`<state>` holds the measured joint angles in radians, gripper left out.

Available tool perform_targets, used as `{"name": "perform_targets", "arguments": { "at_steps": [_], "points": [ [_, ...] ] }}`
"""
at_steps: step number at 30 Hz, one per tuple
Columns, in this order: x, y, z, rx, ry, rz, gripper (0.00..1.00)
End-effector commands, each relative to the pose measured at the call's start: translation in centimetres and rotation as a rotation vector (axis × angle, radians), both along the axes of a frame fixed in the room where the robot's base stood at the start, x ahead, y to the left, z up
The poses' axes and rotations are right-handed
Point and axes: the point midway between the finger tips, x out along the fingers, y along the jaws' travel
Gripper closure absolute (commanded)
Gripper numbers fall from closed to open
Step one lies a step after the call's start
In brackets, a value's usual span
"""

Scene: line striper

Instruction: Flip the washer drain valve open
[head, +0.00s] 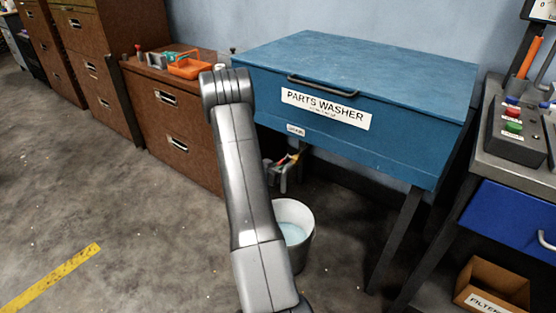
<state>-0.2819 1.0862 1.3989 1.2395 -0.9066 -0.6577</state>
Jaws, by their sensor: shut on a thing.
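The blue parts washer (350,90) stands against the wall with its lid closed and a white label on its front. Under its left end, a small red and yellow drain valve handle (292,157) shows. My gripper (285,172) is at this handle, partly hidden behind my arm, and is shut on it. The valve body and the exact angle of the handle are too small and covered to tell.
A white bucket (303,250) with pale blue liquid stands on the floor below the valve, partly behind my arm. Brown drawer cabinets (178,125) stand at left, with an orange tray (188,67) on top. A bench with a control box (517,130) is at right. The floor at left is clear.

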Motion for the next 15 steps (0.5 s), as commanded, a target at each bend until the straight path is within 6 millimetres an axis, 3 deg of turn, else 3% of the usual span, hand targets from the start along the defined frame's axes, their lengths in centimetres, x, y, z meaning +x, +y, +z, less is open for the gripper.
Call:
{"name": "perform_targets", "arguments": {
  "at_steps": [1, 15],
  "points": [
    [-0.1, 0.0, 1.0, 0.014, 0.021, -0.002, 1.00],
    [-0.2, 0.1, 2.0, 0.132, 0.184, 0.000, 1.00]
  ]
}}
